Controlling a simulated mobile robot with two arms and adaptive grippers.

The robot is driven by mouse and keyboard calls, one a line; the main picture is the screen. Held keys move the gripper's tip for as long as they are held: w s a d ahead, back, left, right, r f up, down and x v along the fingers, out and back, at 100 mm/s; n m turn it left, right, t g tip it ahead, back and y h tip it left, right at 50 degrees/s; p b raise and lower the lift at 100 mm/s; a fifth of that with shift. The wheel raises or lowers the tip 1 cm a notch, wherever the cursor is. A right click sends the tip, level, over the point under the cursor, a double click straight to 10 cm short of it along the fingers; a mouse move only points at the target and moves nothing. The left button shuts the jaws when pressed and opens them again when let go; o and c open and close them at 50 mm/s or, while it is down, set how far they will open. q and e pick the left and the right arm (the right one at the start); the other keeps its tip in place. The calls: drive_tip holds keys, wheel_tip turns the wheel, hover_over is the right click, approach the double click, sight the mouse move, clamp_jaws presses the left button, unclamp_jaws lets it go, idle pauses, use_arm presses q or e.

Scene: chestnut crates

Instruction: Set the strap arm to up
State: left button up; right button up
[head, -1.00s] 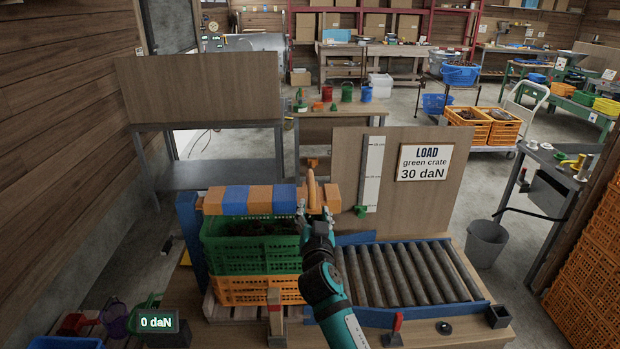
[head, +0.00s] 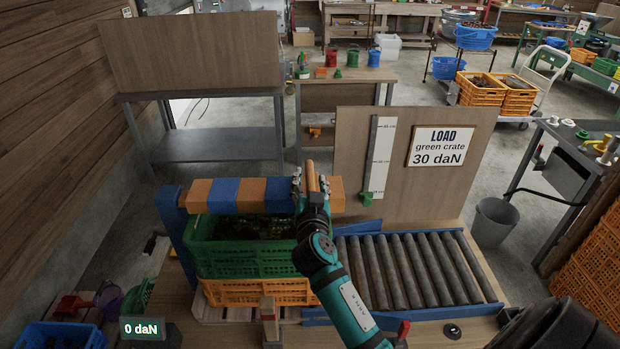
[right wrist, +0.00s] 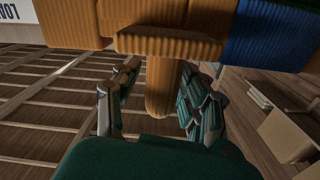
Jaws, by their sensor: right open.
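The strap arm, an orange-and-blue striped bar (head: 224,195), lies level across the top of the green crate (head: 240,264). It also shows in the right wrist view (right wrist: 282,35). A wooden-orange handle (head: 312,176) stands at its right part; the right wrist view shows this handle (right wrist: 162,88) as a rounded peg. My right gripper (head: 311,186) is open, with a finger on each side of the handle. In the right wrist view the fingers (right wrist: 160,100) stand apart with gaps beside the peg. My left gripper is out of view.
The green crate stands on an orange crate (head: 255,292). A roller conveyor (head: 410,270) lies to the right, before a board with a scale and a load sign (head: 437,147) reading 30 daN. A display (head: 142,329) reads 0 daN. A grey bucket (head: 494,222) stands right.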

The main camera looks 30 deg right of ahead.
drive_tip(key=shift+s, duration=0.1)
drive_tip(key=shift+c, duration=0.8)
clamp_jaws()
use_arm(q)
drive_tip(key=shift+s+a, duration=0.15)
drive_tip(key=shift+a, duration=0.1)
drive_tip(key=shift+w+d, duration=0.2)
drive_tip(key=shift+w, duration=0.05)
